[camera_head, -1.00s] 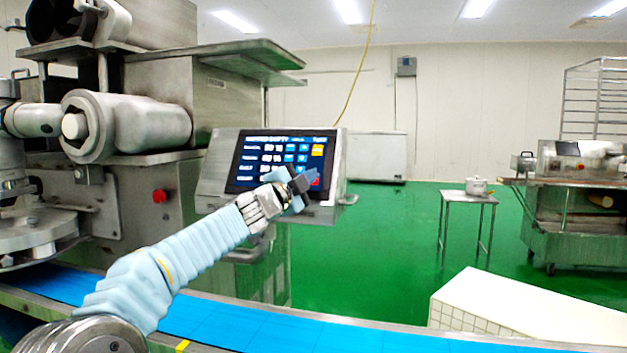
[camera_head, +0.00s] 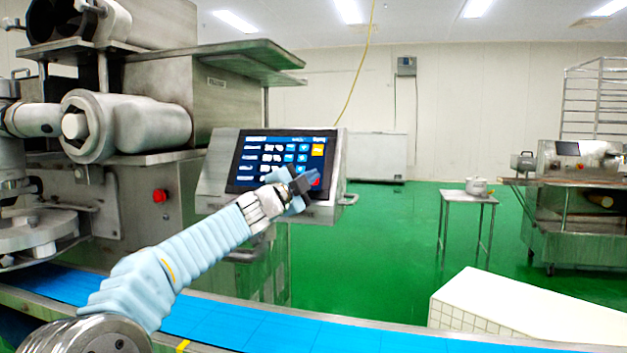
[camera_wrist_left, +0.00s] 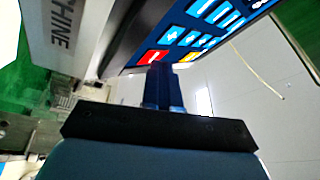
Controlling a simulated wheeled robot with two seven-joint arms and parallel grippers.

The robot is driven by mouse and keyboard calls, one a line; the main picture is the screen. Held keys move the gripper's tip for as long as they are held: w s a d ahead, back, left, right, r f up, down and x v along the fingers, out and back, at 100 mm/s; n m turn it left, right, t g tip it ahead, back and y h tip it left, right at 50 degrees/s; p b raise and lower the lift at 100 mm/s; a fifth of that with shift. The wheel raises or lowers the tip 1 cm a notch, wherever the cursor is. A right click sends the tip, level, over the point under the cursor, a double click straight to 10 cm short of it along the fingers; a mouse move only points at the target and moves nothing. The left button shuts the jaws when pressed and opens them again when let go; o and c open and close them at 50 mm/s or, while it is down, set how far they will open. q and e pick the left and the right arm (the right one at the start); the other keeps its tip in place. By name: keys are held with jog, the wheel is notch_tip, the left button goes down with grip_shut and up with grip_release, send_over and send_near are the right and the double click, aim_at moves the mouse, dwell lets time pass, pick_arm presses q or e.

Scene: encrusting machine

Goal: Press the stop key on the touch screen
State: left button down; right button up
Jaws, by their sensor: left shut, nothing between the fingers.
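The touch screen (camera_head: 283,160) is set in a grey metal housing and shows rows of blue and white keys. A yellow key (camera_head: 318,150) sits at its right edge. The red stop key (camera_head: 316,182) is at the lower right, partly hidden by my gripper. My left gripper (camera_head: 311,178) is shut and empty, with its tips right at the red key. In the left wrist view the shut fingers (camera_wrist_left: 161,85) point at the red key (camera_wrist_left: 152,57), with the yellow key (camera_wrist_left: 189,55) beside it. I cannot tell whether the tips touch the screen. My right gripper is not in view.
The encrusting machine (camera_head: 150,130) stands at the left, with a red button (camera_head: 159,196) on its front. A blue conveyor belt (camera_head: 260,328) runs below my arm. A white box (camera_head: 530,310) is at the lower right.

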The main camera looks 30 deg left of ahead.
pick_arm(q)
jog(key=shift+s, duration=0.1)
jog(key=shift+s+d+r, duration=0.2)
jog(key=shift+s+r, duration=0.1)
jog(key=shift+s, duration=0.2)
jog(key=s+r, duration=0.1)
jog(key=s+p, duration=0.1)
jog(key=s+d+r+p, duration=0.1)
jog(key=s, duration=0.1)
jog(key=shift+s+r, duration=0.1)
jog(key=shift+r, duration=0.2)
jog(key=shift+f, duration=0.1)
dwell(0.9)
